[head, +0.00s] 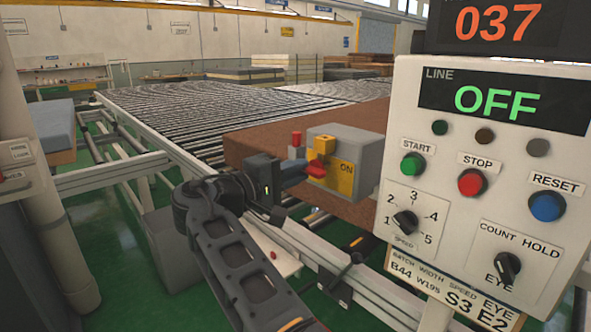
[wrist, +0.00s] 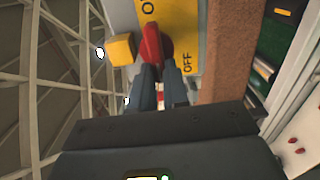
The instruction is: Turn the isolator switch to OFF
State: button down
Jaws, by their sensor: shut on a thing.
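The isolator switch is a grey box (head: 366,152) with a yellow front plate (head: 345,181); the word ON shows on it in the head view. In the wrist view the yellow plate (wrist: 181,20) carries a partly cut-off label at the top and OFF to the right of the handle. The red handle (wrist: 151,44) also shows in the head view (head: 316,170). My gripper (head: 306,179) is at the front of the box. Its two fingers (wrist: 161,78) are shut on the red handle's near end. The fingers hide part of the handle.
A yellow block (head: 321,145) sits on the box's upper edge, close beside the handle. A brown mattress (head: 262,138) lies behind on the roller conveyor (head: 190,115). A control panel (head: 455,180) with buttons and a display reading LINE OFF stands close at the right.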

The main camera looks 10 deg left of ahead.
jog(key=shift+a, duration=0.1)
jog(key=c, duration=1.1)
grip_release()
jog(key=shift+s, duration=0.1)
jog(key=shift+b+v, duration=0.7)
jog(key=shift+v, duration=3.1)
